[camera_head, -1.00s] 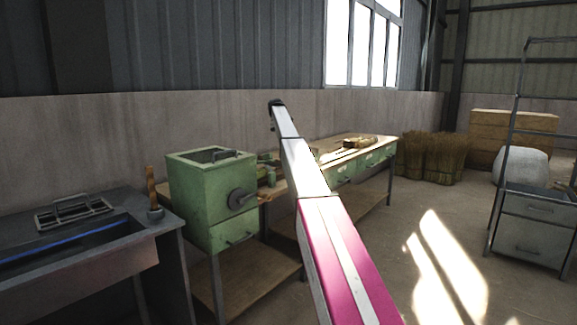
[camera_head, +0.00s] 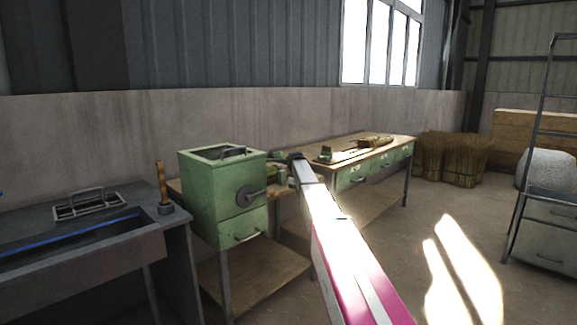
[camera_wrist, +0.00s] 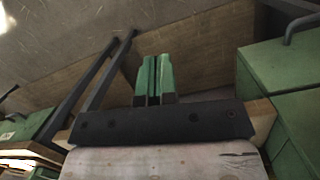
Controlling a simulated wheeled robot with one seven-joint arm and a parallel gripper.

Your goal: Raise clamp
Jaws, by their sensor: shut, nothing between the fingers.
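My arm reaches away from the camera, and my gripper (camera_head: 297,157) is the small dark end of it, low by the work tables. Small green fittings, likely the clamp (camera_head: 278,173), stand on the table between the green machine (camera_head: 222,182) and the arm end.
A green-drawered workbench (camera_head: 345,178) stands beyond the arm end, with straw and tools on top. A grey sink-like bench (camera_head: 90,262) is at the left. Straw bundles (camera_head: 450,158) stand at the back, and a metal rack (camera_head: 545,200) at the right. The floor between is clear.

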